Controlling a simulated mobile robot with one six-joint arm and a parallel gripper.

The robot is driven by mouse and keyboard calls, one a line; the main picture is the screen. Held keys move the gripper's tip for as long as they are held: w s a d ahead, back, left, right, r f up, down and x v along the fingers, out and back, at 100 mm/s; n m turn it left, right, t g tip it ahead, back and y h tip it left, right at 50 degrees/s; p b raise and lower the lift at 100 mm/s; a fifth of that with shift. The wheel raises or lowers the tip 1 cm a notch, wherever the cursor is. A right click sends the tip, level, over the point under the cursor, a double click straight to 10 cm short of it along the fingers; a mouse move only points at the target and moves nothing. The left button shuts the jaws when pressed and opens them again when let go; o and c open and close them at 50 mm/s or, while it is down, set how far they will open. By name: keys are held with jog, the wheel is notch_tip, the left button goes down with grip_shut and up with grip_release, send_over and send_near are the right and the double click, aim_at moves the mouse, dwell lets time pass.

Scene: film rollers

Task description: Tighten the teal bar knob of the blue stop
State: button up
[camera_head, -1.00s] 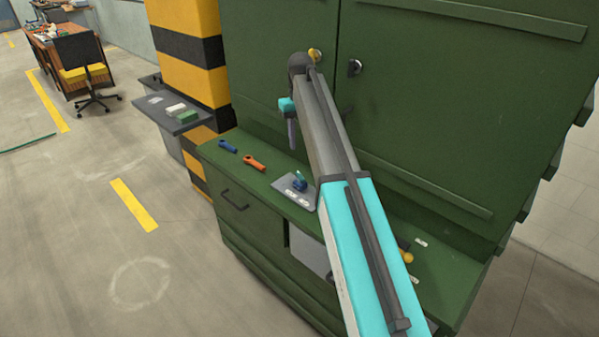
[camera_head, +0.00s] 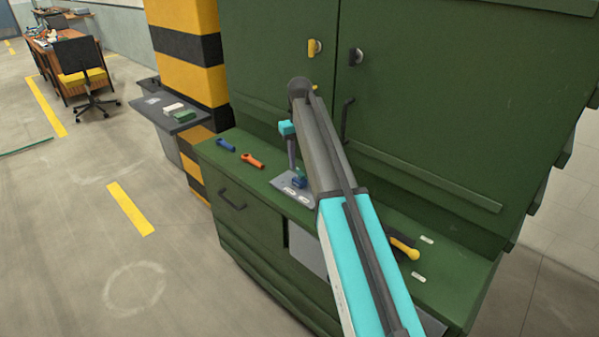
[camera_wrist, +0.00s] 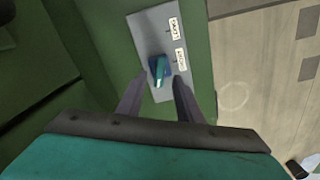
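The blue stop (camera_head: 299,181) sits on a grey plate (camera_head: 283,186) on the green cabinet's ledge. In the wrist view the blue stop (camera_wrist: 153,72) carries a teal bar knob (camera_wrist: 161,69), set lengthwise along the grey plate (camera_wrist: 149,27). Two white labels lie beside it on the plate; their lettering is too small to read surely. My gripper (camera_wrist: 156,90) is open, its two dark fingers apart on either side of the view below the knob. Nothing is between the fingers. In the head view my gripper (camera_head: 292,168) hangs just above the stop, partly hidden by my arm.
A blue tool (camera_head: 226,145) and an orange tool (camera_head: 252,160) lie left on the green ledge (camera_head: 215,152). A yellow-handled tool (camera_head: 404,249) lies to the right. The tall green cabinet doors (camera_head: 450,110) rise close behind my arm.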

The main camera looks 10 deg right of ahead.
aim_at(300, 171)
jog(key=shift+f+b, duration=0.8)
jog(key=shift+f, duration=0.85)
grip_shut()
